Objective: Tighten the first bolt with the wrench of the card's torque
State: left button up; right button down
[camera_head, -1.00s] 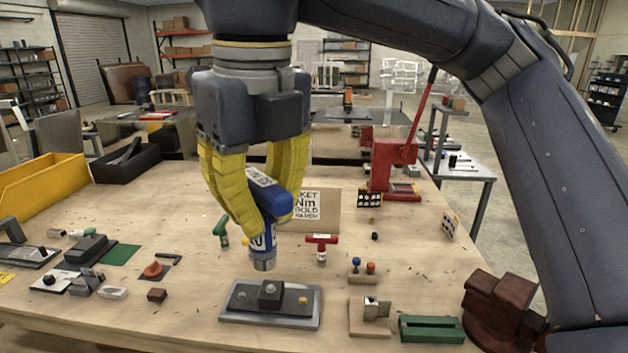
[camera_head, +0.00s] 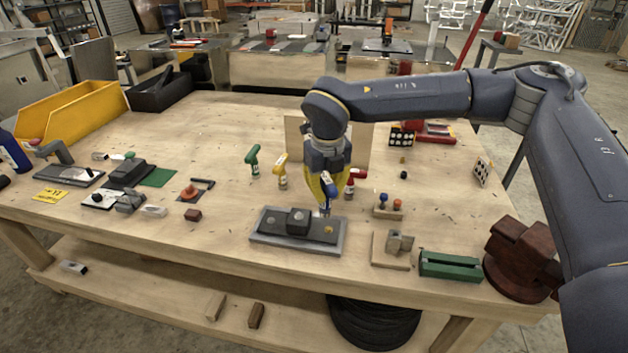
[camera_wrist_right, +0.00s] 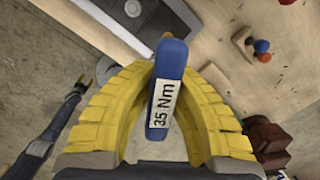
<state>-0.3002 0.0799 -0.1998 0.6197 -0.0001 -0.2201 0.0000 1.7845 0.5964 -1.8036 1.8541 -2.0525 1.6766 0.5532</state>
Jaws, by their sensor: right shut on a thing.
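My right gripper (camera_head: 324,192) is shut on a blue wrench (camera_head: 327,188), low over the right part of the fixture plate (camera_head: 262,240). In the right wrist view, the gripper (camera_wrist_right: 165,95) has its yellow fingers around the blue wrench (camera_wrist_right: 172,62), whose label reads 35 Nm. The wrench's lower end is close above a gold bolt (camera_head: 328,230); I cannot tell if they touch. A dark block (camera_head: 297,219) stands mid-plate. The card (camera_head: 359,140) is behind my arm, its text hidden. Green (camera_head: 252,161), yellow (camera_head: 282,172) and red (camera_head: 351,184) wrenches stand behind.
A wooden stand with blue and orange knobs (camera_head: 388,211), a small block on a board (camera_head: 391,262) and a green tray (camera_head: 450,265) are right of the plate. A yellow bin (camera_head: 68,110) and black bin (camera_head: 160,95) stand back left. The table's front edge is close to the plate.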

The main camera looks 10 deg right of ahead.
jog(key=shift+w+d+f, duration=0.5)
jog(key=shift+w, duration=0.15)
jog(key=shift+w+d+f, duration=0.45)
jog(key=shift+w+d, duration=0.05)
jog(key=shift+w, duration=0.1)
jog(key=shift+f, duration=3.45)
jog(key=m, duration=0.3)
notch_tip(320, 180, up, 7)
jog(key=shift+f, duration=0.1)
